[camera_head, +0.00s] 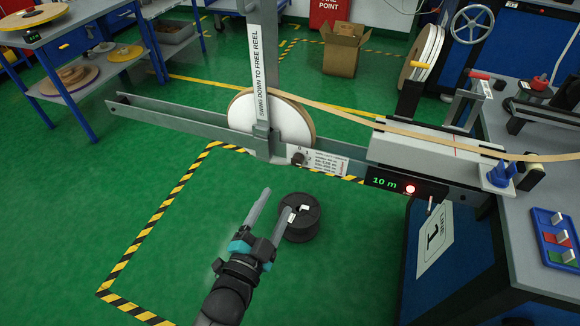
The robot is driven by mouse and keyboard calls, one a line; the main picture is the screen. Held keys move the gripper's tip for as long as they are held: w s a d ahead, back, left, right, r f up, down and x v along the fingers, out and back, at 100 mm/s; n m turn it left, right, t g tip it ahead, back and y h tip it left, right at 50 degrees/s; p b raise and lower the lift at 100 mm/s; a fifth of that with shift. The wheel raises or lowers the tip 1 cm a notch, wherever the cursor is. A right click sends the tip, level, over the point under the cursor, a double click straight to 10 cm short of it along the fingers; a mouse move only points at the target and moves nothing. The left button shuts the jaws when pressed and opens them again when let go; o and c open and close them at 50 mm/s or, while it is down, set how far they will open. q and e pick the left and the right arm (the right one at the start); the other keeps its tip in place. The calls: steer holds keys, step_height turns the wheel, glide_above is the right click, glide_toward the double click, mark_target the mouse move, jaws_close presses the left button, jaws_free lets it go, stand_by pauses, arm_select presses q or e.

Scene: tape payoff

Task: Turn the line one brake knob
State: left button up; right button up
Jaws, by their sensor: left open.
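The line one brake knob (298,158) is a small dark knob at the left end of a white label plate (325,162). The plate is on the grey payoff arm, just right of the upright post. Its exact pointer setting is too small to read. My left gripper (277,200) is open and empty. In the picture it is below and slightly left of the knob, with its fingers pointing up, apart from the knob. My right gripper is not in view.
A white reel (270,118) with tan tape sits behind the post labelled "SWING DOWN TO FREE REEL" (262,70). A black spool (300,218) is beside my gripper in the picture. Green floor at left is clear.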

arm_select(q)
steer(key=b, duration=0.1)
glide_toward(296, 164)
steer(key=w, duration=0.1)
steer(key=b+x, duration=0.2)
steer(key=x, duration=0.3)
steer(key=shift+w+d, duration=0.2)
steer(key=shift+x, duration=1.05)
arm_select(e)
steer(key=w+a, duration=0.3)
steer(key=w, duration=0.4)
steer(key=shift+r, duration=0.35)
arm_select(q)
jaws_close()
